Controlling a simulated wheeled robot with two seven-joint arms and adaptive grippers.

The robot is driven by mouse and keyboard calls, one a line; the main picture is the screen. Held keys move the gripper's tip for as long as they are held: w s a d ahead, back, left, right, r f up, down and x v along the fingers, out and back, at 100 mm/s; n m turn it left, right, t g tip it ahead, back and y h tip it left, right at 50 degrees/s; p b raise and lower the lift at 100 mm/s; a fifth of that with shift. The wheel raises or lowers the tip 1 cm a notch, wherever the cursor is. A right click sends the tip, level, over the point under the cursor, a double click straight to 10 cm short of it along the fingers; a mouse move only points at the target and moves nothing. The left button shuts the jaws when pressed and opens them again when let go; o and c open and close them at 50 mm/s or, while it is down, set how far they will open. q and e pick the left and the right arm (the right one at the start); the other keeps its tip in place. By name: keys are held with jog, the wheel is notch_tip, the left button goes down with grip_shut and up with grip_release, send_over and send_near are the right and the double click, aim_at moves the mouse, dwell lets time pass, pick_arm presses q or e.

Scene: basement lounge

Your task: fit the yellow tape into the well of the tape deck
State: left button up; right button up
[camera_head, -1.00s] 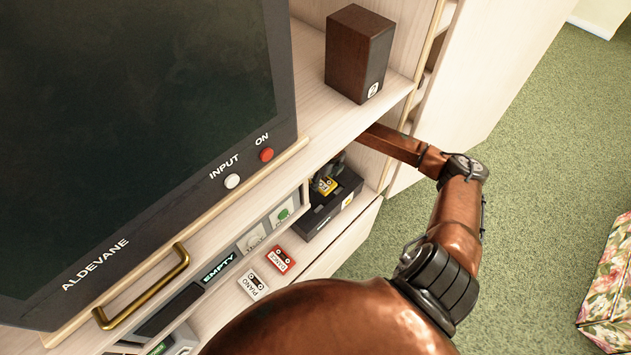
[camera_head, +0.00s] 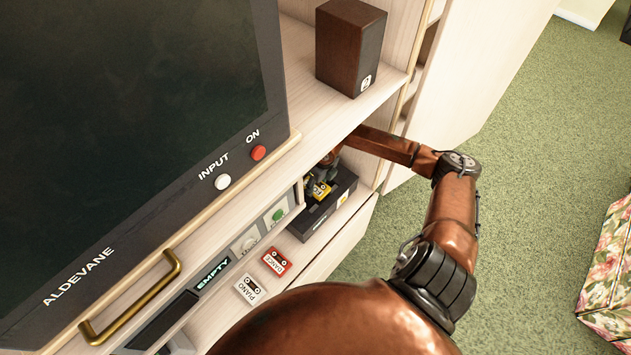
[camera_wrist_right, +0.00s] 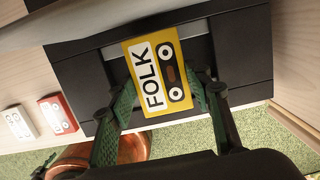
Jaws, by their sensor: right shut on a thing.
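The yellow tape (camera_head: 319,190), marked FOLK in the right wrist view (camera_wrist_right: 155,75), is in my right gripper (camera_head: 322,181). The green-padded fingers (camera_wrist_right: 168,98) are shut on it, one at each side. A black unit (camera_head: 320,214), which looks like the tape deck, stands on the lower shelf under the tape. In the wrist view the black unit (camera_wrist_right: 250,60) lies behind the tape, with a paler strip at the tape's upper right. The tape covers much of it, so I cannot tell whether it touches the well. My left gripper is not in view.
A red DANCE tape (camera_head: 276,262) and a white PIANO tape (camera_head: 251,289) lie left of the black unit, near an EMPTY display (camera_head: 213,273). The upper shelf overhangs the arm and carries a brown speaker (camera_head: 350,47) and a large screen (camera_head: 120,120).

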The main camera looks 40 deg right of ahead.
aim_at(318, 187)
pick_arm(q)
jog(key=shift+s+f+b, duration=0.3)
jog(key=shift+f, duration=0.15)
pick_arm(e)
jog(key=shift+f, duration=0.85)
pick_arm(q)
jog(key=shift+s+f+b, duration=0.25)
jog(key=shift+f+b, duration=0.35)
pick_arm(e)
jog(key=shift+f, duration=1.25)
jog(key=o, duration=1.4)
jog(key=shift+c, duration=0.2)
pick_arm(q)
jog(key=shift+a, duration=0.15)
pick_arm(e)
jog(key=shift+r, duration=0.25)
jog(key=r, duration=0.3)
jog(key=s+r, duration=0.1)
jog(key=r, duration=0.6)
jog(key=shift+s+d, duration=0.1)
jog(key=shift+s, duration=0.2)
jog(key=shift+s+r, duration=0.15)
jog(key=shift+r, duration=0.55)
